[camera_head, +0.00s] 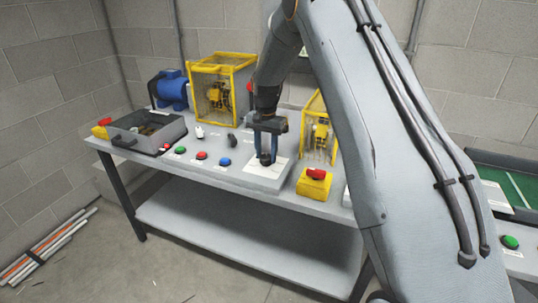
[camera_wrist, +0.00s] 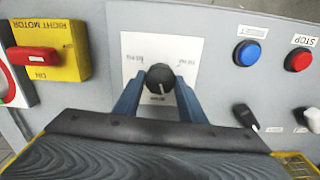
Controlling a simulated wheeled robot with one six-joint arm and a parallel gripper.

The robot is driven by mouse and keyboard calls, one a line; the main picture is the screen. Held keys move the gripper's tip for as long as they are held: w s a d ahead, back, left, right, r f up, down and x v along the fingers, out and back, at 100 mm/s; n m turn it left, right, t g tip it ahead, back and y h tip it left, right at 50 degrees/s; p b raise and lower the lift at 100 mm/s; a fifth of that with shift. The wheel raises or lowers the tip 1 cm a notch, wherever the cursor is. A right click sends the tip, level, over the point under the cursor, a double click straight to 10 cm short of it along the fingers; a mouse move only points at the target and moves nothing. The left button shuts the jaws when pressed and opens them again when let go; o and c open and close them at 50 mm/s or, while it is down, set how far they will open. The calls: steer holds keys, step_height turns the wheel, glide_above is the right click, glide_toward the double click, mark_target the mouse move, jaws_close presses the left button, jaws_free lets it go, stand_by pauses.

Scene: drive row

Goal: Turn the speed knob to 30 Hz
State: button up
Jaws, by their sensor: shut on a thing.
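The speed knob (camera_wrist: 160,78) is a round black knob with a pale pointer line, on a white dial plate (camera_wrist: 135,62) with small printed marks. In the wrist view its pointer points down and slightly right; the marks are too small to read. My gripper (camera_wrist: 158,88) has its two blue fingers on either side of the knob and is shut on it. In the head view my gripper (camera_head: 266,158) reaches down onto the white plate (camera_head: 262,170) on the bench panel, and the knob is mostly hidden between the fingers.
A yellow box with a red switch labelled RIGHT MOTOR (camera_wrist: 50,50) is left of the knob in the wrist view. A blue RESET button (camera_wrist: 248,52), a red STOP button (camera_wrist: 298,60) and a black selector (camera_wrist: 244,117) are to the right. Yellow cages (camera_head: 222,90) stand at the bench's back.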

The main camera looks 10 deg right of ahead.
mark_target(267, 156)
steer(key=shift+w+d+r+m+b, duration=0.1)
steer(key=shift+m+b, duration=0.2)
steer(key=shift+m, duration=1.3)
steer(key=o, duration=1.1)
steer(key=shift+d, duration=0.15)
steer(key=shift+c, duration=0.2)
step_height(267, 156, up, 8)
steer(key=shift+f+b, duration=0.1)
steer(key=shift+b, duration=0.85)
